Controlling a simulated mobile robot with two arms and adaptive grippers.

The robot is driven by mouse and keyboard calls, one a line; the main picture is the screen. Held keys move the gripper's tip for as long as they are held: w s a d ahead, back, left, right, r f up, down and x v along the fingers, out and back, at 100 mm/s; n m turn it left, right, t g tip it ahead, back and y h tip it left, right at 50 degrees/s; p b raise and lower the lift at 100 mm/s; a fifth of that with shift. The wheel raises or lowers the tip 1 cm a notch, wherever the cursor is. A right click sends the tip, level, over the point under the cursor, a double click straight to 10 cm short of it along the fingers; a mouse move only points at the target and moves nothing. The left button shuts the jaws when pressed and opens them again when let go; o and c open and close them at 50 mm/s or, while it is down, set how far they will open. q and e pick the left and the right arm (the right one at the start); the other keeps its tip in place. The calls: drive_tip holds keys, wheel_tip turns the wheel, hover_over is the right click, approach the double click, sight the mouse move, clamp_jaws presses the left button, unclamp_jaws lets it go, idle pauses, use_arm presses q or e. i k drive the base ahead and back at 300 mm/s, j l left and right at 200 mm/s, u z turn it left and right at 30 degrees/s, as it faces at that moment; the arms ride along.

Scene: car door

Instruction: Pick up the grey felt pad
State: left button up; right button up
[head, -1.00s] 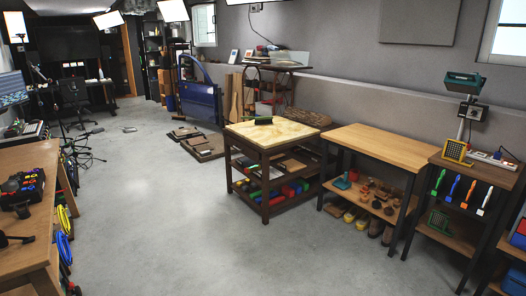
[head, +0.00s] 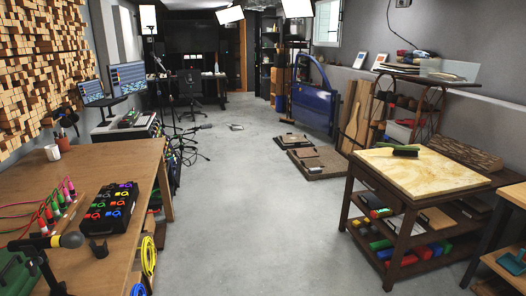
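I cannot make out a grey felt pad for certain at this distance. Flat brownish pieces (head: 310,159) lie on the floor near the blue car door (head: 312,97), but their material is too small to tell. A dark green object like a brush (head: 397,150) lies on the pale top of the wooden cart (head: 450,171) at the right. Neither of my grippers shows in the head view.
A long wooden workbench (head: 120,160) runs along the left, with a black case (head: 110,208) and a microphone (head: 60,241) on it. A tripod-like stand (head: 185,140) is beyond it. The concrete floor (head: 255,215) between bench and cart is clear.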

sight(314, 170)
drive_tip(key=i, duration=2.6)
drive_tip(key=i+j+z, duration=0.1)
drive_tip(key=i, duration=1.2)
drive_tip(key=i+j+z, duration=0.1)
drive_tip(key=i+z, duration=0.25)
drive_tip(key=i, duration=0.15)
drive_tip(key=i+j+z, duration=0.7)
drive_tip(key=i, duration=0.2)
